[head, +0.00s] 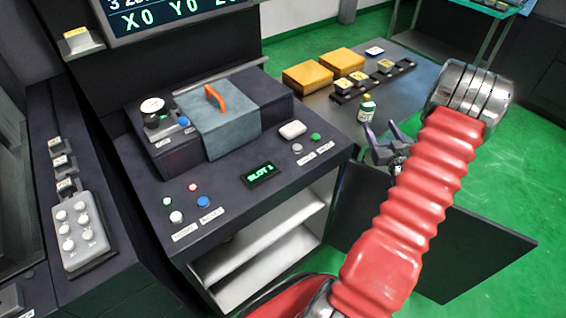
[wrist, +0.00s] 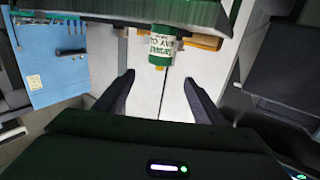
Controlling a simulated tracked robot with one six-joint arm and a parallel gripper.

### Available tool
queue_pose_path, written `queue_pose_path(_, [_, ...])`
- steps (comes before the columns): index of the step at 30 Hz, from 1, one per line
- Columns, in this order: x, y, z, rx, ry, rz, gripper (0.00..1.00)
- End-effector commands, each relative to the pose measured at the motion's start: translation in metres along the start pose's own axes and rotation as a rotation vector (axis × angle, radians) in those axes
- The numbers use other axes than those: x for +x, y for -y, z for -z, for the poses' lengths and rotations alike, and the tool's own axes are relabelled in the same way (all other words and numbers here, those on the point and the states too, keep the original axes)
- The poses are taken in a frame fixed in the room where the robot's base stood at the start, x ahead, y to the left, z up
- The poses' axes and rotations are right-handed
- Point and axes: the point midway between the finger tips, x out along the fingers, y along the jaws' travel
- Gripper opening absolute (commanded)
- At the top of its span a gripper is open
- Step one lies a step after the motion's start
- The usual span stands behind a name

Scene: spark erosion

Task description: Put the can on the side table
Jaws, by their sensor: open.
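The can (head: 367,107), a small green bottle-like container with a white label, appears upright near the front edge of a low grey table (head: 345,122) in the head view. It also shows in the wrist view (wrist: 163,46), ahead of the fingers and roughly centred between them. My gripper (head: 381,128) is open and empty, just in front of the can; its two dark fingers (wrist: 159,79) are apart in the wrist view, with a gap to the can. A green-framed table (head: 470,12) stands at the upper right. I cannot tell which table is the side table.
Two yellow blocks (head: 307,76) (head: 342,61) and a dark rack (head: 372,82) with small pieces share the grey table. A dark console (head: 235,185) with buttons and an orange-handled cover (head: 217,120) stands to the left. Green floor (head: 500,190) is open at the right.

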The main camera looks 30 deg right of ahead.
Motion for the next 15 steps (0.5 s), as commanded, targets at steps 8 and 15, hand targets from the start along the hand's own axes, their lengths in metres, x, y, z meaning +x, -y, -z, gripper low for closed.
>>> queue_pose_path(8, [0.027,0.033,0.03,-0.06,0.082,0.01,0.63])
queue_pose_path(15, [0.048,0.084,0.069,-0.127,0.204,0.01,0.63])
